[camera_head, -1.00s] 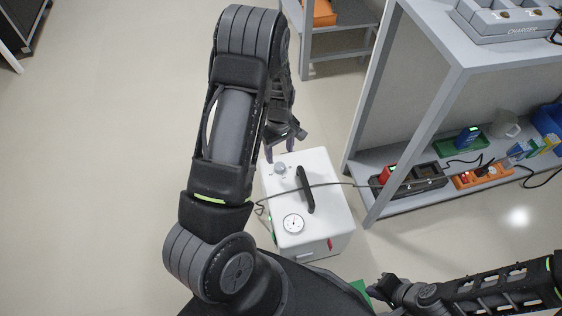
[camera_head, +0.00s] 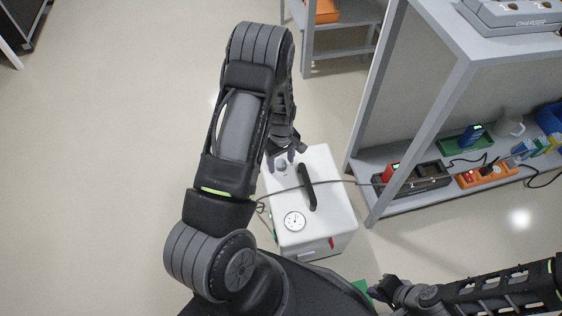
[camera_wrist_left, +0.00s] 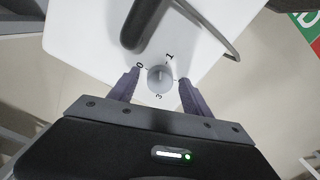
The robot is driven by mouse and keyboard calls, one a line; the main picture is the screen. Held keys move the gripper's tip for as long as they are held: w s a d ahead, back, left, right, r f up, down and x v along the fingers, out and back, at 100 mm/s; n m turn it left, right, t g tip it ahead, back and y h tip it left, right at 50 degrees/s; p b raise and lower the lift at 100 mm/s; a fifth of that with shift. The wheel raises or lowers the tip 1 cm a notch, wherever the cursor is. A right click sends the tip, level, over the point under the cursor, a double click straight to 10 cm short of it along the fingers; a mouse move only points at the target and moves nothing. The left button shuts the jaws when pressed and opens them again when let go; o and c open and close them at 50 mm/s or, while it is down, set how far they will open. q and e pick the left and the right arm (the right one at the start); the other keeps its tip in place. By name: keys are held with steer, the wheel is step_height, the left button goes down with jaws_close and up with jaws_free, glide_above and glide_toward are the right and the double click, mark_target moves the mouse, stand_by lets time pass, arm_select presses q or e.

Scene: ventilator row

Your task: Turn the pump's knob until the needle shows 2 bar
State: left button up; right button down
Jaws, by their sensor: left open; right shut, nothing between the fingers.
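The pump is a white box (camera_head: 325,222) on the floor with a black handle (camera_head: 308,187) on top. Its round gauge (camera_head: 294,221) has a white face; the needle is too small to read surely. The grey knob (camera_head: 281,167) is at the top's far left corner. In the left wrist view the knob (camera_wrist_left: 160,79) has marks 0, 1 and 3 around it. My left gripper (camera_head: 281,158) is open, with one finger on each side of the knob and small gaps visible. My right gripper (camera_head: 374,291) is shut and empty, low in the head view, away from the pump.
A grey shelf unit (camera_head: 440,88) stands right of the pump, with a black power box (camera_head: 412,180) and an orange strip (camera_head: 487,173) on its lower shelf. A dark cable (camera_head: 345,182) crosses the pump's top. The floor at left is clear.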

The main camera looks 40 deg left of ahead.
arm_select(q)
jaws_close()
stand_by(0.6)
